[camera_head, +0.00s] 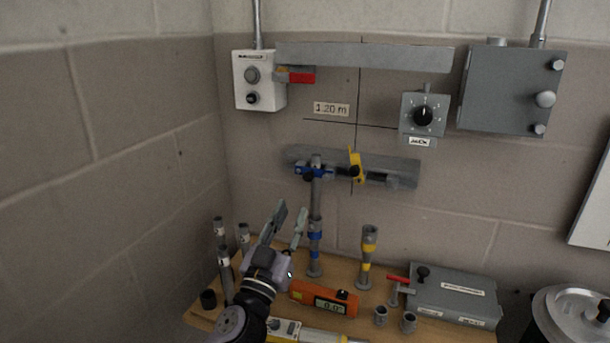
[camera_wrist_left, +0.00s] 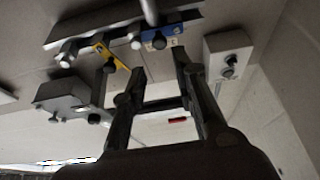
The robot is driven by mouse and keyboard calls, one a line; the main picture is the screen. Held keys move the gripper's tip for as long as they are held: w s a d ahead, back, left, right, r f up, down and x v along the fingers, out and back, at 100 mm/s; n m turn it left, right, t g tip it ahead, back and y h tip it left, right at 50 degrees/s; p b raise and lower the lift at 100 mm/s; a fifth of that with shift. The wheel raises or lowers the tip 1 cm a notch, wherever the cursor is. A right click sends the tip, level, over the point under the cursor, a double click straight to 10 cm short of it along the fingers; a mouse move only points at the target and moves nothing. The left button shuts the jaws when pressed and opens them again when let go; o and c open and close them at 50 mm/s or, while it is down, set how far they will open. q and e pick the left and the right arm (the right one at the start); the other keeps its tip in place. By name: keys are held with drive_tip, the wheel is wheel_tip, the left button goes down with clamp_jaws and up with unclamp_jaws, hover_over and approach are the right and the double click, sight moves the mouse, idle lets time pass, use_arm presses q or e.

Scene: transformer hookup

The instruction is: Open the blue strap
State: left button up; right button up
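The blue strap (camera_head: 322,171) is on the grey wall rail (camera_head: 405,172), with a dark knob at its front. It lies across the upper end of a grey pipe with blue bands (camera_head: 315,215). The strap also shows in the left wrist view (camera_wrist_left: 165,32). A yellow strap (camera_head: 355,163) to its right stands tilted up; it shows in the wrist view too (camera_wrist_left: 112,55). My left gripper (camera_head: 290,213) is open and empty, below and left of the blue strap and apart from it. Its fingers also show in the left wrist view (camera_wrist_left: 160,65). My right gripper is out of view.
A yellow-banded pipe (camera_head: 368,255) stands on the wooden bench (camera_head: 440,333). An orange level (camera_head: 322,297) and a grey box (camera_head: 455,295) lie there too. Several grey pipes stand at left. A white switch box (camera_head: 254,80) and dial box (camera_head: 423,114) hang above.

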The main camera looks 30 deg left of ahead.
sight(307, 179)
use_arm(q)
drive_tip(key=p+x, duration=0.2)
drive_tip(key=x, duration=0.6)
drive_tip(key=shift+w+r, duration=0.1)
drive_tip(key=shift+w+a+r+p, duration=0.1)
drive_tip(key=shift+w+a+p, duration=0.15)
drive_tip(key=shift+w, duration=0.35)
drive_tip(key=c, duration=0.6)
clamp_jaws()
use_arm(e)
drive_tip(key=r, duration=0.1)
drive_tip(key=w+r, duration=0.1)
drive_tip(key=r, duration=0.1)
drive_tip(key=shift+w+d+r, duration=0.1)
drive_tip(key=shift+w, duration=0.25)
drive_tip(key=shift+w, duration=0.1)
